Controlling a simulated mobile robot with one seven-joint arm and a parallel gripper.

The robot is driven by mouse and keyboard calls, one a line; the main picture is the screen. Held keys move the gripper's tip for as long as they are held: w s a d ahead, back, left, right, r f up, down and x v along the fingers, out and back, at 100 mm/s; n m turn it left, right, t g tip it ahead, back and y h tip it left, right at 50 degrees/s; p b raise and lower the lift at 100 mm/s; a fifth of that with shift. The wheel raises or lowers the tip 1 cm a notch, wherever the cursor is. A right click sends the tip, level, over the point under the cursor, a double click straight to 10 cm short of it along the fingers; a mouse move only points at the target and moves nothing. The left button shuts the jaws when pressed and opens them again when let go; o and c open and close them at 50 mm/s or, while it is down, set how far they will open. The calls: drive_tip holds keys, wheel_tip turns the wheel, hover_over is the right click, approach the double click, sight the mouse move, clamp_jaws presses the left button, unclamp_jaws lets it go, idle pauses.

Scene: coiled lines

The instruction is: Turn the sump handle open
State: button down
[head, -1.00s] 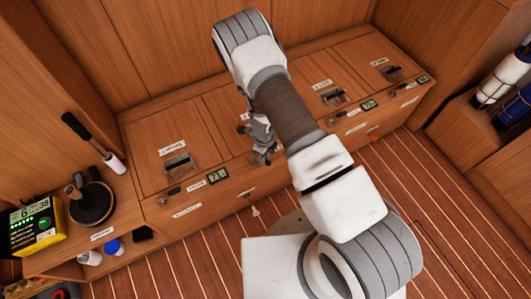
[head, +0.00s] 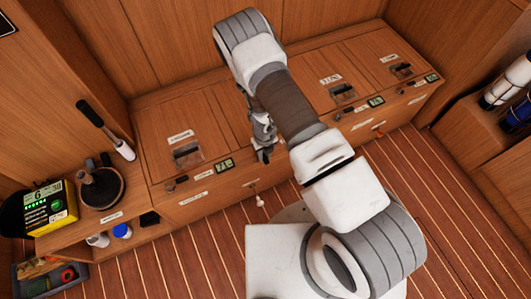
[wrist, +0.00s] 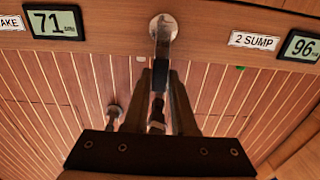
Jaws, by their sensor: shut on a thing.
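The sump handle shows in the wrist view as a round metal plate (wrist: 162,25) on the wooden front with a dark lever (wrist: 158,78) standing out from it. A "2 SUMP" label (wrist: 254,41) is just right of it. My gripper (wrist: 164,80) has one finger on each side of the lever and is shut on it. The lever lies along the fingers toward the wrist camera. In the head view my gripper (head: 264,150) is at the front edge of the wooden bench, and my arm and gripper hide the handle there.
A display reading 71 (wrist: 55,23) is left of the handle; one reading 96 (wrist: 300,46) is right of the label. A small knob (head: 260,201) hangs from the front below. A yellow device (head: 50,208) and a dark round pot (head: 101,187) stand at left. The slatted floor is clear.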

idle(0.4)
drive_tip(key=c, duration=0.7)
unclamp_jaws()
drive_tip(key=shift+r, duration=0.15)
wheel_tip(320, 180, up, 17)
drive_tip(key=p, duration=0.5)
drive_tip(key=shift+r+p, duration=0.1)
drive_tip(key=shift+p, duration=0.2)
